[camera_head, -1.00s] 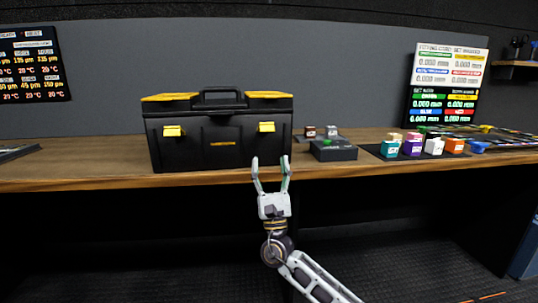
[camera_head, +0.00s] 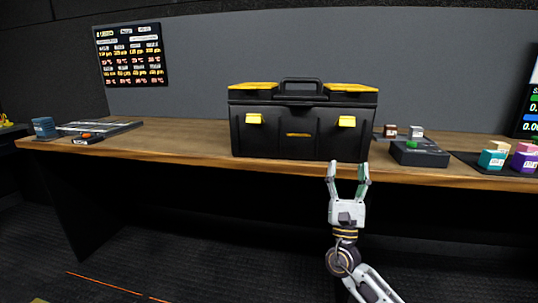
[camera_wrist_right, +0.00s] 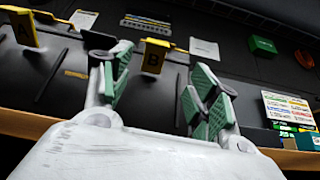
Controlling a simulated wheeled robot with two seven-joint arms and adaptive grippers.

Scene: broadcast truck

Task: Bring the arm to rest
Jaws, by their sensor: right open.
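My right gripper (camera_head: 348,177) is open and empty in the head view. It points up in front of the table's front edge, below the right part of the black toolbox. In the right wrist view its two green-padded fingers (camera_wrist_right: 158,95) stand apart with nothing between them. My right arm comes up from the bottom right. My left gripper is not in any view.
A black toolbox (camera_head: 300,133) with yellow latches stands on the wooden table (camera_head: 190,150). A dark box with a green button (camera_head: 418,153) and coloured blocks (camera_head: 493,158) are on the right. A flat panel (camera_head: 100,127) lies at the left. Floor before the table is clear.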

